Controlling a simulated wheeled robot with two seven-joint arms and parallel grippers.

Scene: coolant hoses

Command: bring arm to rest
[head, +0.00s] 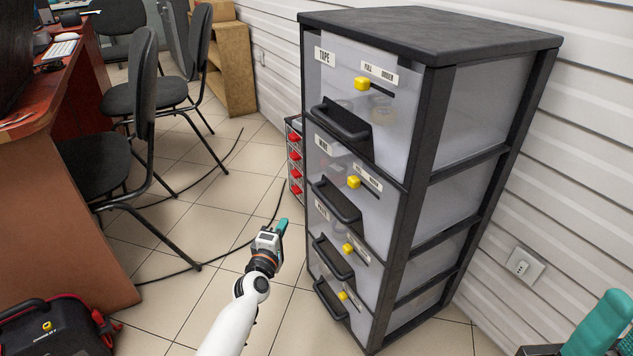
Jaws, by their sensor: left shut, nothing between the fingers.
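My left arm reaches up from the bottom edge in the head view. Its gripper (282,227), with teal fingertips, is shut and empty. It is held over the tiled floor, to the left of the drawer cabinet, and appears apart from it. Teal parts at the bottom right corner look like my right gripper (605,322), close to the camera and cut off by the frame edge. Whether its fingers are open or shut does not show clearly.
A tall black-framed cabinet (430,38) with several translucent drawers, black handles and yellow latches stands against the white wall. A small red-drawer unit (295,165) stands behind it. Chairs (95,165), a desk (70,235) and a black-red case (55,330) are left. Black cables cross the floor.

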